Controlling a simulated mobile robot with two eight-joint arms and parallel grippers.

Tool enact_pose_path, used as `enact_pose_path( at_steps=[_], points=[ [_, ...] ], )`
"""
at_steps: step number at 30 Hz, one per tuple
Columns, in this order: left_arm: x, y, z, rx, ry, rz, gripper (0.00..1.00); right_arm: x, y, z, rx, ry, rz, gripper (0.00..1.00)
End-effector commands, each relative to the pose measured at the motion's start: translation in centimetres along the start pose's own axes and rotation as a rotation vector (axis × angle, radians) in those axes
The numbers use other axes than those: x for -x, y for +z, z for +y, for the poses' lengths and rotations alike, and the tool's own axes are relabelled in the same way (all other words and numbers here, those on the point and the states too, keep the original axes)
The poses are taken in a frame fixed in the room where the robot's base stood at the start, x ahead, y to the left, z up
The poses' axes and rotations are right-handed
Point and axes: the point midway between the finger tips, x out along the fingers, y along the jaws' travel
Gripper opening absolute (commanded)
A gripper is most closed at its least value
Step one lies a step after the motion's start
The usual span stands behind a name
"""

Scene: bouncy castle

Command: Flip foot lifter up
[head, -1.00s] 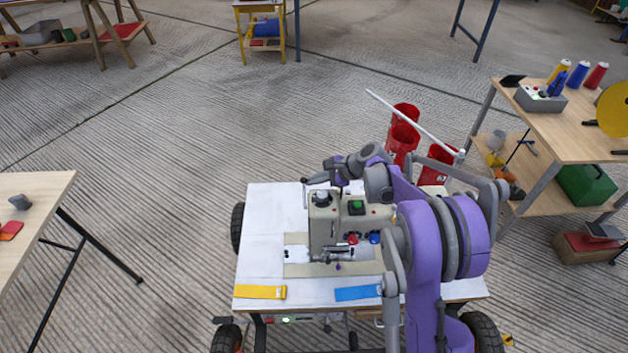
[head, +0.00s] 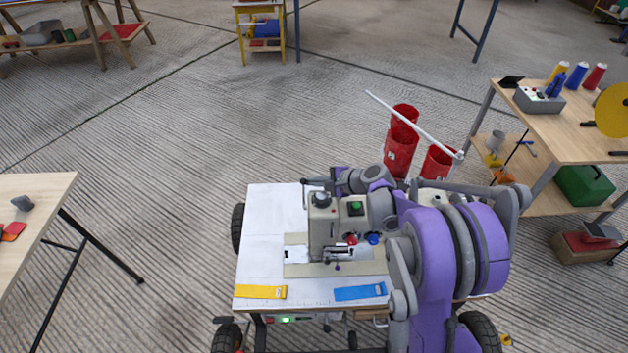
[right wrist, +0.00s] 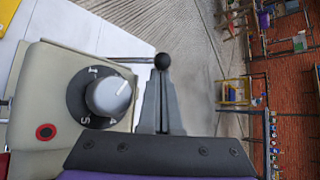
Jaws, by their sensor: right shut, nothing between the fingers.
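A beige sewing machine (head: 322,226) stands on the white-topped cart. The foot lifter is a thin metal rod ending in a black ball (head: 304,181) at the machine's far side. In the right wrist view the ball (right wrist: 162,61) sits at the tips of my right gripper (right wrist: 160,82), and its rod runs left. The gripper is shut and empty, with its fingers pointing at the ball; I cannot tell whether they touch. In the head view the gripper is small and partly hidden behind the machine's top. My left gripper is not in view.
A grey dial (right wrist: 108,96) on the machine is close beside my fingers. Yellow (head: 260,292) and blue (head: 360,292) strips lie on the cart's front. Red buckets (head: 400,150) stand behind. A wooden bench (head: 560,125) is at right.

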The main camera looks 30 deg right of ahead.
Motion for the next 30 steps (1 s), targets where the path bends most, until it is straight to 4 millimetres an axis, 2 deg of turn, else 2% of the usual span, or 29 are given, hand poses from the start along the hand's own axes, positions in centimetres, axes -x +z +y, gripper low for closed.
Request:
enact_pose_path(
  at_steps=[11, 30],
  points=[
    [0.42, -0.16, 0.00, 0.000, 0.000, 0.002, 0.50, 0.79, 0.79, 0.35, -0.001, 0.002, -0.001, 0.00],
    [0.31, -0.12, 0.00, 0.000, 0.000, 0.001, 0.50, 0.68, 0.71, 0.44, -0.002, 0.003, -0.001, 0.00]
  ],
)
